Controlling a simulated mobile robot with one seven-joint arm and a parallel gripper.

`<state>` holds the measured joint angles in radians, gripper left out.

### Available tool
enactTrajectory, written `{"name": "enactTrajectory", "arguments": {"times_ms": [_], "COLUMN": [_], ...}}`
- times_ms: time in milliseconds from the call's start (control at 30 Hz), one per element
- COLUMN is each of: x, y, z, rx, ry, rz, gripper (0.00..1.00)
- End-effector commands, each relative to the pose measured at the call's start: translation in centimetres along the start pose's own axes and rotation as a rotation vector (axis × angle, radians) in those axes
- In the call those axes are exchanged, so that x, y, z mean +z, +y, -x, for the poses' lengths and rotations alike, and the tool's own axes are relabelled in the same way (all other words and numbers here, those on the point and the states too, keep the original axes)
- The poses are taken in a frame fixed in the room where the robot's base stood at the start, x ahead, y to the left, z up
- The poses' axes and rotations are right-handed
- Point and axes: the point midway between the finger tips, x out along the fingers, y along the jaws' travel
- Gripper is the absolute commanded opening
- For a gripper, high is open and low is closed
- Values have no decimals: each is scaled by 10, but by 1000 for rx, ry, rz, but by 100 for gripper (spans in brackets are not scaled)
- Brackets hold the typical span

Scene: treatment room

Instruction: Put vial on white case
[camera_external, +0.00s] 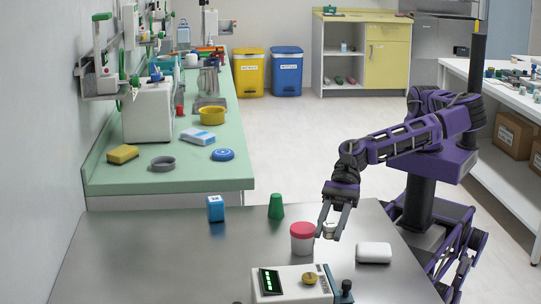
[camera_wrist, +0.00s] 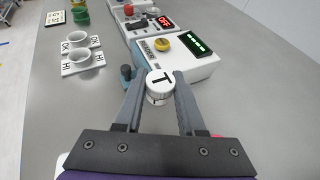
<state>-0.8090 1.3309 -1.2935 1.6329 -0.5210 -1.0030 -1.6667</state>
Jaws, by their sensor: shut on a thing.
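The vial is a small white cylinder with a black T on its pale top (camera_wrist: 159,80), clasped between the fingertips of my gripper (camera_wrist: 160,92). In the external view my gripper (camera_external: 332,232) points down over the steel table, with the vial (camera_external: 329,228) partly hidden by its fingers. I cannot tell whether the vial touches the table. The white case (camera_external: 374,252) is a rounded box lying flat on the table, right of my gripper. In the wrist view only a white sliver shows at the lower left, probably the case, behind the gripper body.
A red-lidded cup (camera_external: 302,238) stands close left of my gripper. A white device with a green display (camera_external: 291,283) lies in front. A green cup (camera_external: 276,206) and blue box (camera_external: 215,208) stand farther left. The table around the case looks clear.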

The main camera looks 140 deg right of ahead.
Motion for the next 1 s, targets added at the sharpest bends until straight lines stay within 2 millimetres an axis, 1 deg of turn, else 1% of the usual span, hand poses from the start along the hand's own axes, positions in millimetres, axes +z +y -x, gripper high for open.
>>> {"name": "enactTrajectory", "arguments": {"times_ms": [33,100,267,433,600,800,900,967,1000], "x": [7,13,24,27,22,11,7,1,-4], "y": [3,8,25,48,68,85,88,90,90], "z": [2,3,8,25,53,84,92,93,92], "rx": [-8,-34,-162,-346,-521,-664,-703,-714,-720], "ry": [-2,-4,-14,-21,-16,-5,-1,1,1], "rz": [-4,-13,-62,-142,-219,-278,-292,-295,-296], "gripper": [0,0,0,0,0,0,0,0,0]}}
